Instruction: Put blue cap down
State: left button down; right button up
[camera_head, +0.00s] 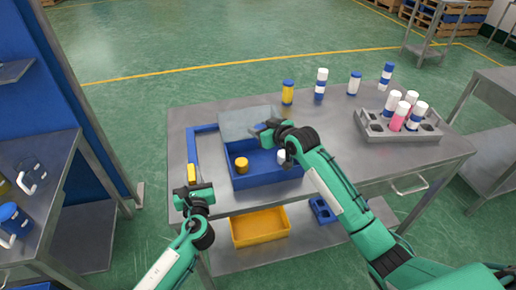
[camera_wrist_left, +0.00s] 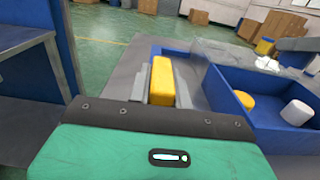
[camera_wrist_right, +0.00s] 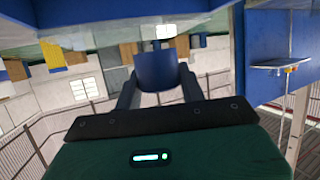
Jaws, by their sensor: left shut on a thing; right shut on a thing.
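My right gripper (camera_head: 270,131) reaches over the blue bin on the table. In the right wrist view it is shut on the blue cap (camera_wrist_right: 160,72), which sits between the two fingers. The cap is largely hidden by the gripper in the head view. My left gripper (camera_head: 192,184) is at the table's near left edge, shut on a yellow block (camera_wrist_left: 162,82). The block also shows upright above that gripper in the head view (camera_head: 191,173). The blue bin (camera_head: 268,183) holds a yellow cap (camera_head: 241,165) and a white cap (camera_head: 281,157).
A grey panel (camera_head: 240,124) stands at the bin's back. Several cans, including a yellow one (camera_head: 288,93), stand along the table's far edge. A grey rack (camera_head: 373,126) with cans is at the right. A yellow bin (camera_head: 258,228) sits on the lower shelf.

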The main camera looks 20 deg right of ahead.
pick_arm(q)
jog(key=shift+s+f, duration=0.15)
jog(key=shift+f, duration=0.2)
pick_arm(e)
send_over(261, 159)
notch_tip(261, 159, down, 9)
jog(key=shift+r, duration=0.2)
jog(key=shift+f, duration=0.6)
jog(key=o, duration=0.9)
jog(key=shift+f, duration=0.1)
pick_arm(q)
jog(key=shift+r, duration=0.1)
pick_arm(e)
jog(key=shift+o, duration=0.2)
jog(key=shift+s+f, duration=0.1)
jog(key=shift+a+r, duration=0.1)
jog(key=shift+r, duration=0.3)
pick_arm(q)
jog(key=shift+r, duration=0.15)
pick_arm(e)
jog(key=v, duration=1.2)
jog(key=shift+r, duration=0.5)
